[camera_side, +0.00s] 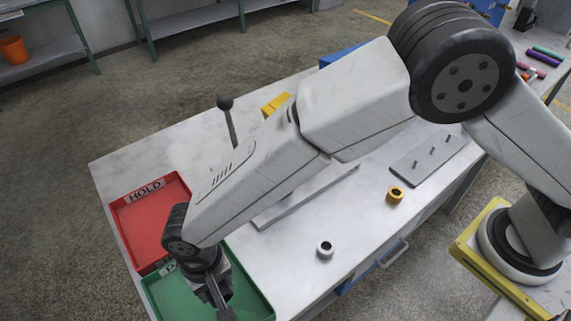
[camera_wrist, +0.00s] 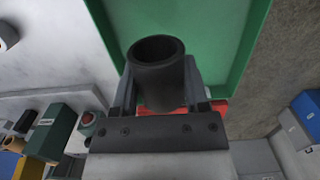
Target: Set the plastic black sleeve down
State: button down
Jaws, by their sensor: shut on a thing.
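The black plastic sleeve (camera_wrist: 160,75) is a short hollow cylinder, its open end facing the camera in the wrist view. My gripper (camera_wrist: 158,98) is shut on it, with a finger on each side. In the side view my gripper (camera_side: 218,296) is low over the green tray (camera_side: 262,297). The green tray (camera_wrist: 225,20) also shows behind the sleeve in the wrist view. I cannot tell whether the sleeve touches the tray floor. In the side view the sleeve is mostly hidden by my gripper.
A red tray (camera_side: 150,215) labelled HOLD adjoins the green tray. A white ring (camera_side: 325,249) and a yellow ring (camera_side: 396,194) stand on the bench. A grey plate with pegs (camera_side: 428,158) lies farther right. A lever with a ball knob (camera_side: 225,103) rises behind my arm.

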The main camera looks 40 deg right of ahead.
jog(key=shift+w+a+f, duration=0.35)
jog(key=shift+f, duration=0.2)
jog(key=shift+w+a+f, duration=0.3)
jog(key=shift+a+f, duration=0.05)
jog(key=shift+f, duration=0.2)
jog(key=shift+w+a+f, duration=0.35)
jog(key=shift+f, duration=0.2)
jog(key=shift+w+a+f, duration=0.2)
jog(key=shift+f, duration=1.65)
jog(key=shift+f, duration=0.2)
jog(key=shift+c, duration=0.5)
grip_release()
jog(key=shift+r, duration=0.1)
notch_tip(320, 180, up, 12)
jog(key=shift+w, duration=0.3)
